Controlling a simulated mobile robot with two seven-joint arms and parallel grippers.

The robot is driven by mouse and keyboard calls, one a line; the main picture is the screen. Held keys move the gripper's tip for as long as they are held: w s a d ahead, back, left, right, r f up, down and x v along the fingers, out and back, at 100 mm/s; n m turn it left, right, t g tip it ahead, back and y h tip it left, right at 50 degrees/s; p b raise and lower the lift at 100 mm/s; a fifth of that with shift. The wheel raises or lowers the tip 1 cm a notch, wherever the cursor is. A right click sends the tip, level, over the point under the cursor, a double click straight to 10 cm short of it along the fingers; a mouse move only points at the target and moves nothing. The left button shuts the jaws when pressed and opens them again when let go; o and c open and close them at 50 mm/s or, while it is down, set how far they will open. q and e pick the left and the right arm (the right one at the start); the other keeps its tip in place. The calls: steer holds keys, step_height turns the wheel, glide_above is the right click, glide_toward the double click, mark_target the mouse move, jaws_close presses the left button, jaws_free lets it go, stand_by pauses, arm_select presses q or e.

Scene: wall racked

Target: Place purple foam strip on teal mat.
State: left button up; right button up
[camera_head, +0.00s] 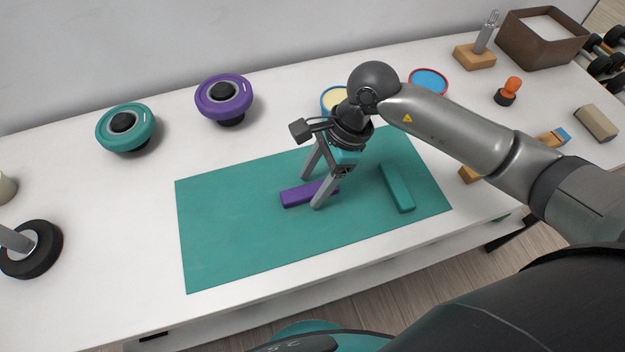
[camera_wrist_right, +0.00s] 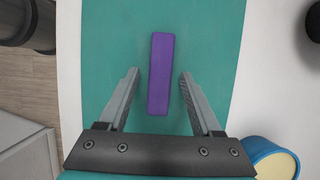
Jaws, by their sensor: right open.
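The purple foam strip (camera_head: 300,195) lies flat on the teal mat (camera_head: 225,240), near its middle. In the right wrist view the purple foam strip (camera_wrist_right: 161,75) lies lengthwise between and ahead of the fingers, with the teal mat (camera_wrist_right: 115,50) under it. My right gripper (camera_head: 311,192) is open above the strip, one finger on either side of it. In the right wrist view the right gripper (camera_wrist_right: 158,78) shows clear gaps between both fingers and the strip. My left gripper is not in view.
A teal foam strip (camera_head: 397,188) lies on the mat's right part. Behind stand a teal round object (camera_head: 127,127), a purple one (camera_head: 224,98) and a blue-rimmed tub (camera_head: 333,98). A brown box (camera_head: 542,40) is far right. The mat's left part is clear.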

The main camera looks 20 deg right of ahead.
steer(key=p+v, duration=0.1)
steer(key=v, duration=1)
steer(key=shift+r, duration=0.1)
